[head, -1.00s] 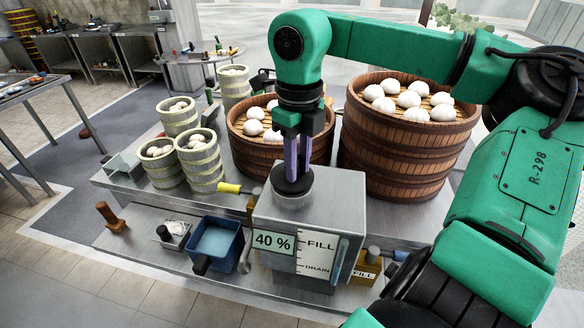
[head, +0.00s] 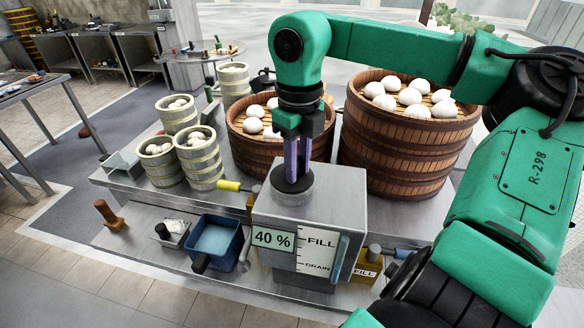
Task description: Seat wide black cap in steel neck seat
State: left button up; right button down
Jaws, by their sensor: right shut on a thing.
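The wide black cap (head: 280,186) sits at the top of the round steel neck (head: 292,199) on the steel tank (head: 340,207). My right gripper (head: 291,178) points straight down and is shut on the cap, its purple fingers reaching to the cap's middle. The cap looks level and within the neck's rim; whether it is fully down I cannot tell. My left gripper is not in view.
Tall wooden steamers (head: 408,150) full of buns stand behind the tank, with small steamers (head: 201,165) at left. A blue bin (head: 217,240) and a yellow-handled valve (head: 230,186) lie left of the tank.

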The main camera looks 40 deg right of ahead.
jog(key=shift+f, duration=0.2)
jog(key=c, duration=0.6)
grip_release()
jog(key=shift+o, duration=0.2)
jog(key=shift+r, duration=0.15)
notch_tip(320, 180, up, 14)
jog(key=shift+r, duration=0.2)
